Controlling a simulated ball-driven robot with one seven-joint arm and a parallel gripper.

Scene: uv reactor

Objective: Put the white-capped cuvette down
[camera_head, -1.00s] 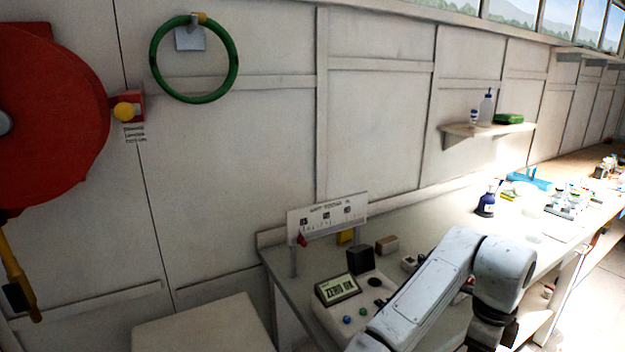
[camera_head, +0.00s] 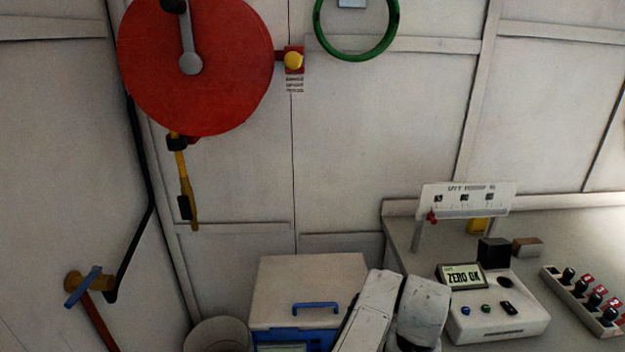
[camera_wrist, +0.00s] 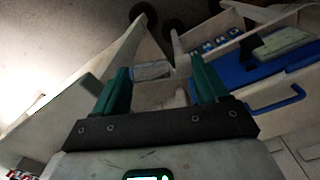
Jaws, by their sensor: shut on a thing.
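My gripper (camera_wrist: 162,90) shows in the wrist view with two green fingers standing apart. A pale, partly clear blocky shape, which looks like the white-capped cuvette (camera_wrist: 153,70), is between the fingertips. Its outline is faint, and I cannot clearly tell the cap from the body. In the head view my arm reaches down past the bottom edge, so the gripper and cuvette are hidden there. A white instrument (camera_head: 497,312) with a "ZERO OK" display stands on the bench (camera_head: 420,240), right of my arm. A dark block sits at its back.
A white box with a blue front and handle (camera_head: 315,308) stands left of the bench; its blue handle also shows in the wrist view (camera_wrist: 278,102). A bin (camera_head: 218,338) is beside it. A rack of black-capped items (camera_head: 575,300) stands right of the instrument. A sign stands behind.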

